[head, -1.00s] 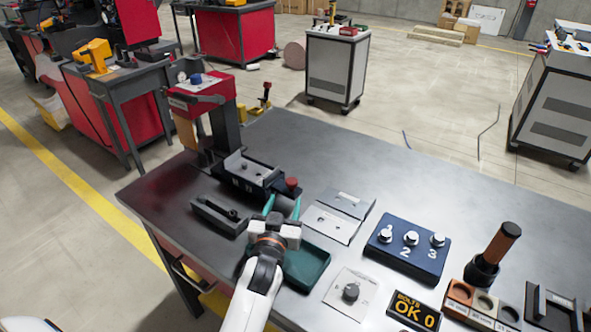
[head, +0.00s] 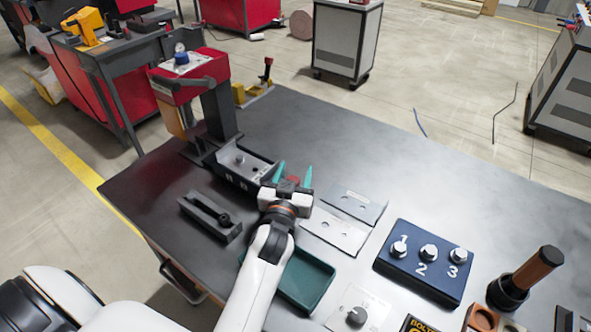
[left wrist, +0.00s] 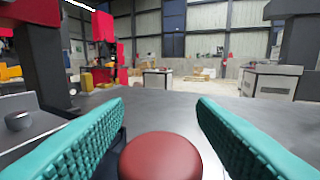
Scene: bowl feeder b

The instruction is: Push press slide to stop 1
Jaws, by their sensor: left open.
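The press (head: 190,80) is red with a dark column and stands at the table's left back. The press slide (head: 243,162) is a grey plate in a dark channel at its foot. A round red knob (head: 292,180) is at the slide's right end, mostly hidden by my left gripper in the head view. My left gripper (head: 294,173) is open, its teal fingers on either side of the knob. In the left wrist view the red knob (left wrist: 160,157) sits low between the spread fingers (left wrist: 160,115), with gaps visible at both sides. My right gripper is out of view.
A dark block fixture (head: 210,216) lies left of my arm. A green tray (head: 305,280) is close under my arm's right side. Grey plates (head: 345,218) and a blue panel with numbered knobs (head: 424,262) are to the right. The table's back middle is clear.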

